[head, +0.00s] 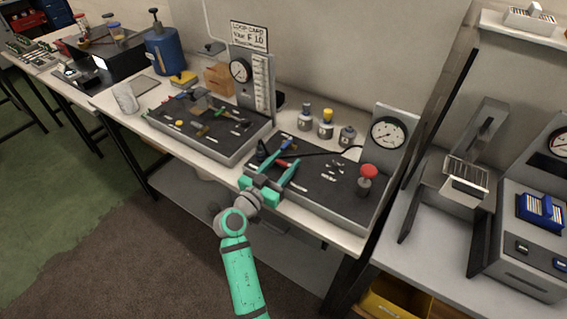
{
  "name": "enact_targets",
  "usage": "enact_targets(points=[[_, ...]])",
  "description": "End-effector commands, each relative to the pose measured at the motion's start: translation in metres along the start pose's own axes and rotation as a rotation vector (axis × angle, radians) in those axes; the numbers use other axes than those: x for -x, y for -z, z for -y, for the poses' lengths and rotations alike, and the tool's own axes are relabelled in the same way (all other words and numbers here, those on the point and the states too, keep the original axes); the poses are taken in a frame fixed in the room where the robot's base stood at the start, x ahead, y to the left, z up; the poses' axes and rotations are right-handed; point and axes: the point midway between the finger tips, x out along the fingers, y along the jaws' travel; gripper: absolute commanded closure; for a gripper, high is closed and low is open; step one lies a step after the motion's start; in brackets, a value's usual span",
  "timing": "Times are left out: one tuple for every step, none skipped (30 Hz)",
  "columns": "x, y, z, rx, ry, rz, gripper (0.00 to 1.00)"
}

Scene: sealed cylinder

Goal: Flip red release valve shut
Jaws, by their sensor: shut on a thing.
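My gripper (287,155), with teal fingers, reaches over the left part of the dark panel on the middle bench. It is shut on a small red part (284,163) that shows between its fingers and looks like the red release valve's handle. The fingers hide much of it, so I cannot tell its exact angle. A red mushroom-shaped knob (368,170) stands upright on the right side of the same panel, apart from my gripper.
A round gauge (388,133) stands on a grey plate behind the panel. Several small bottles (325,130) stand at its back edge. A second tool panel (208,150) lies to the left. A machine with blue parts (541,209) is at the right. The panel's front right (335,205) is clear.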

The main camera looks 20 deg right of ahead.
Motion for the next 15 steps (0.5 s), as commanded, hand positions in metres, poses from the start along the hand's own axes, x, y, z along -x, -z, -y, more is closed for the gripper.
enact_targets(points=[[-0.0007,-0.0006,0.0001,0.000,-0.006,0.001,0.76],[-0.0007,-0.0006,0.0000,-0.001,-0.008,0.001,0.76],[-0.0007,-0.0005,-0.0001,-0.001,-0.009,0.001,0.76],[-0.0007,-0.0005,-0.0002,-0.002,-0.009,0.001,0.76],[-0.0006,-0.0005,-0.0001,-0.002,-0.008,0.001,0.76],[-0.0005,-0.0005,-0.0001,-0.001,-0.008,0.001,0.76],[-0.0004,-0.0005,0.0000,-0.001,-0.008,0.001,0.76],[-0.0003,-0.0005,0.0000,-0.001,-0.008,0.001,0.76],[-0.0002,-0.0005,0.0001,-0.001,-0.007,0.001,0.76],[-0.0001,-0.0005,0.0001,-0.001,-0.007,0.001,0.49],[-0.0002,-0.0005,-0.0001,-0.001,-0.007,0.001,0.42],[-0.0006,-0.0005,-0.0006,-0.001,-0.008,0.001,0.35],[-0.0007,-0.0004,-0.0008,-0.001,-0.008,0.001,0.35],[-0.0008,-0.0003,-0.0009,-0.001,-0.008,0.000,0.35],[-0.0009,-0.0002,-0.0010,-0.001,-0.008,0.000,0.35]])
